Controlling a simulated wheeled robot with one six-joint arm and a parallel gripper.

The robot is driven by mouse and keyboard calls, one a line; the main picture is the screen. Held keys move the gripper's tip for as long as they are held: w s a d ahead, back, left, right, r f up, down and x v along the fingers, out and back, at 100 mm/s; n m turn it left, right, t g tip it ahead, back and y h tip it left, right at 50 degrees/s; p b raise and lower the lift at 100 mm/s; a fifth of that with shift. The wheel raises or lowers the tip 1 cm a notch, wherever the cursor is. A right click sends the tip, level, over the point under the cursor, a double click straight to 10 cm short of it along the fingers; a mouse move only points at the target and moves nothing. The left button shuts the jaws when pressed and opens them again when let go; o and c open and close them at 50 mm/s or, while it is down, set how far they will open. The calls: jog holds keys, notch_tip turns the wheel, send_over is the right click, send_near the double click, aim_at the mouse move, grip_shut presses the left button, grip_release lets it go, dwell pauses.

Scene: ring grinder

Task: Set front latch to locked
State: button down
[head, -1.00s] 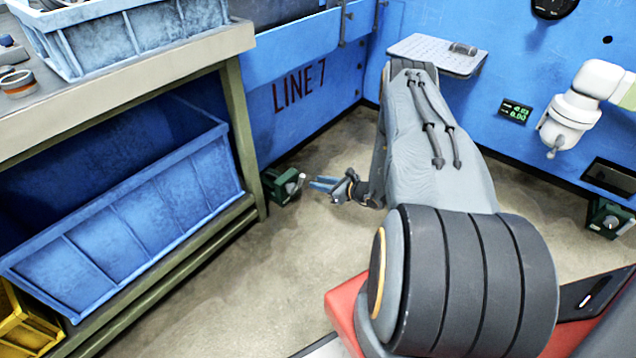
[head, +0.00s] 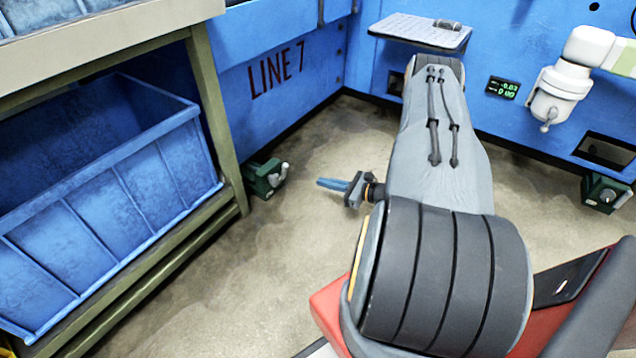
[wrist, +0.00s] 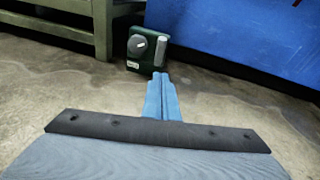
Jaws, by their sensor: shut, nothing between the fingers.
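A dark green box with a grey round knob and a pale upright lever (head: 265,178) sits low by the blue wall, beside the bench leg. It also shows in the wrist view (wrist: 147,50), straight beyond my fingertips, its lever to the right of the knob. A second green box with a knob and lever (head: 606,193) stands at the right wall. I cannot tell from labels which one is the front latch. My gripper (head: 320,183) is shut and empty, its blue fingers pointing left toward the first box, apart from it. The fingers show together in the wrist view (wrist: 161,76).
A bench (head: 222,120) with a blue bin (head: 110,200) on its lower shelf stands at left. A perforated grey shelf (head: 420,32) and a white jointed device (head: 560,90) are on the back wall. Concrete floor between gripper and first box is clear.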

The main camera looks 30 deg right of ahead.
jog(key=b, duration=0.4)
send_near(284, 172)
jog(key=w+f, duration=0.2)
jog(key=f, duration=0.1)
jog(key=shift+w+d+f, duration=0.1)
jog(key=shift+w+d, duration=0.15)
jog(key=shift+d, duration=0.05)
jog(key=shift+w+a+r+b, duration=0.35)
jog(key=shift+w+a+r, duration=0.05)
jog(key=shift+w+r, duration=0.25)
jog(key=shift+w+a+r+b, duration=0.35)
jog(key=shift+w+a+r, duration=0.05)
jog(key=shift+w+r, duration=0.2)
jog(key=shift+w+a+r+g+h+p, duration=0.15)
jog(key=shift+w+r+g+p, duration=0.25)
jog(key=shift+p, duration=0.55)
jog(key=shift+w+a+r+g+h+p, duration=0.15)
jog(key=shift+w+r+g+p, duration=0.25)
jog(key=shift+p, duration=0.5)
jog(key=shift+s, duration=0.2)
